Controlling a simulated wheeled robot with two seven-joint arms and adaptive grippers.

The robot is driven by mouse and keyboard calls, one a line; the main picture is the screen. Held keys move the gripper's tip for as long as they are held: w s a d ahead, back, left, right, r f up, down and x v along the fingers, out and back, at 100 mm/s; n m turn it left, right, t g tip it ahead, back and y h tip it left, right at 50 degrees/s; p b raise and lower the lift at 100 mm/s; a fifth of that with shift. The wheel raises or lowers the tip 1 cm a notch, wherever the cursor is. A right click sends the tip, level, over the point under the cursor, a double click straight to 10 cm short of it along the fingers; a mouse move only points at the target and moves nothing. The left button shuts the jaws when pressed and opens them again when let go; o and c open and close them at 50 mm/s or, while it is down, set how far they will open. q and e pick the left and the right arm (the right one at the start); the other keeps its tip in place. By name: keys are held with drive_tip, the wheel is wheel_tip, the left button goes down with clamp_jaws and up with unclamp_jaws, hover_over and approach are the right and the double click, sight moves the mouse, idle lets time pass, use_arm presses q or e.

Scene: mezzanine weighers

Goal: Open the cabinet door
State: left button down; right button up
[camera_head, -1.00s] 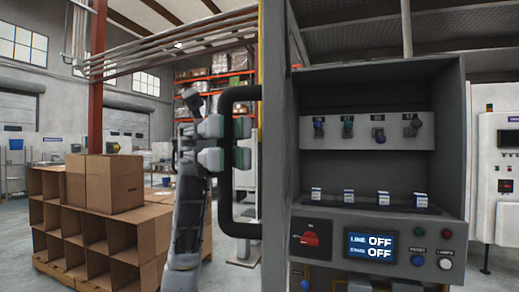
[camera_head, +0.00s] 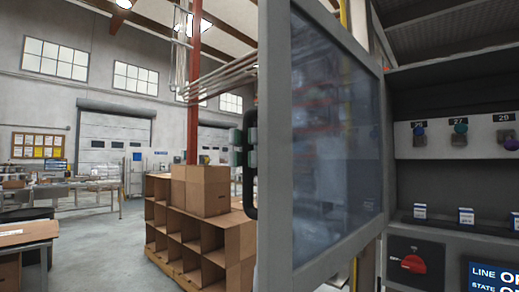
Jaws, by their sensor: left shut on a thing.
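The cabinet door (camera_head: 276,150) has a grey frame and a dark glass pane. It stands swung out from the left side of the cabinet (camera_head: 450,185), and its face fills the middle of the view. The black bar handle (camera_head: 250,200) shows at the door's left edge, partly hidden behind the frame. My left gripper (camera_head: 246,147) is shut on the handle; only its green-grey finger pads show, and the door hides the rest. My right gripper is not in view.
The cabinet's open front shows hanging knobs, small white-and-blue boxes (camera_head: 466,217), a red rotary switch (camera_head: 413,264) and a display (camera_head: 495,276). Cardboard boxes (camera_head: 201,190) on a pallet stand behind the door to the left.

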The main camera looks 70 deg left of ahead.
use_arm(q)
drive_tip(key=shift+a+r, duration=0.15)
drive_tip(key=c, duration=1.9)
unclamp_jaws()
drive_tip(key=shift+o, duration=0.9)
drive_tip(key=shift+w, duration=0.1)
drive_tip(key=v, duration=1.1)
drive_tip(key=shift+w+a, duration=0.25)
drive_tip(key=shift+a, duration=0.1)
